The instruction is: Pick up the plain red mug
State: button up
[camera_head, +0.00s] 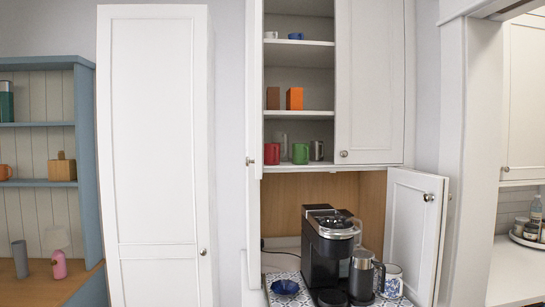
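A plain red mug (271,154) stands on the lowest shelf (325,165) of the open upper cabinet, at the left end. A green mug (300,153) stands just to its right, and a grey metallic cup (317,150) is further right. The red mug looks upright, and its left side is close to the edge of the open cabinet door. My gripper is not in view.
A coffee machine (328,247), a dark-lidded carafe (362,274), a patterned mug (391,280) and a blue bowl (285,287) stand in the nook below. An open lower door (412,235) juts out at right. A tall white cabinet (155,160) stands at left.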

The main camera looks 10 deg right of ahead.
aim_at(271, 151)
jog(key=u, duration=0.05)
jog(key=i, duration=1)
jog(key=z, duration=0.05)
